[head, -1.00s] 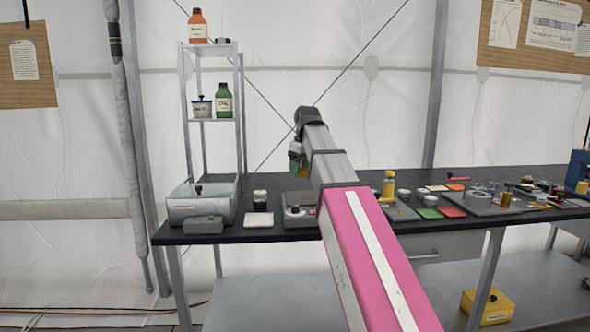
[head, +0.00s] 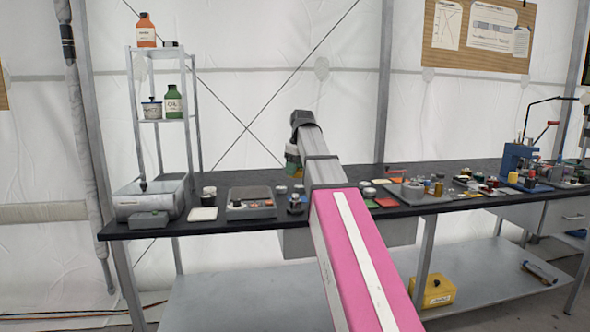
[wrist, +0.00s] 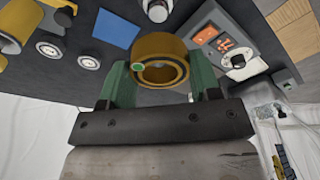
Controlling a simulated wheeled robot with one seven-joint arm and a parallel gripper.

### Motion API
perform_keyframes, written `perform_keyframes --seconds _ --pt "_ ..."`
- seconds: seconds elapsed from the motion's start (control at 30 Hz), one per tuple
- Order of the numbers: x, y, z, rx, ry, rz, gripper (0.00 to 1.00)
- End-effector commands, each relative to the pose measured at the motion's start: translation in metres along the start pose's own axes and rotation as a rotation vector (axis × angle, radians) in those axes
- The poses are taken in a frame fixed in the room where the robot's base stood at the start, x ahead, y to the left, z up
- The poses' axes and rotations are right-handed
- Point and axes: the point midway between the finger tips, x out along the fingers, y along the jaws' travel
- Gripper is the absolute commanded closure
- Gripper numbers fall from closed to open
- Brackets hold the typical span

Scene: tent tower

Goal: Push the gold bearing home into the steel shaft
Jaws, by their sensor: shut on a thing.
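The gold bearing (wrist: 157,72), a thick ring, is held between the green fingers of my gripper (wrist: 162,77) in the wrist view. It has a small green mark on its rim. In the head view my gripper (head: 294,158) is small and partly hidden by my arm, above the bench's back part. The bearing cannot be made out clearly there. I cannot pick out the steel shaft with certainty in either view.
The dark bench (head: 240,216) carries a grey scale (head: 250,203), a silver case (head: 150,200) and a grey fixture (head: 412,190). A blue press (head: 520,162) stands at right, a bottle rack (head: 160,120) at left. A blue pad (wrist: 118,28) shows in the wrist view.

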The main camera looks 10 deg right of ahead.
Motion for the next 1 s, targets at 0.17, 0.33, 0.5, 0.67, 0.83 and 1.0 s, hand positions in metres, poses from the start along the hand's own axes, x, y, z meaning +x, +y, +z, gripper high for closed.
perform_keyframes --seconds 0.17,0.33,0.5,0.67,0.83,1.0 --pt "0.002 0.000 0.000 0.000 0.000 0.000 0.69" --pt "0.009 0.000 0.002 0.000 0.000 0.000 0.69" --pt "0.022 -0.001 0.004 0.000 -0.001 -0.001 0.69" --pt "0.035 -0.001 0.006 0.000 0.000 0.000 0.69" --pt "0.049 -0.001 0.008 0.000 -0.001 -0.001 0.69" --pt "0.056 0.000 0.009 0.000 0.000 0.000 0.69"
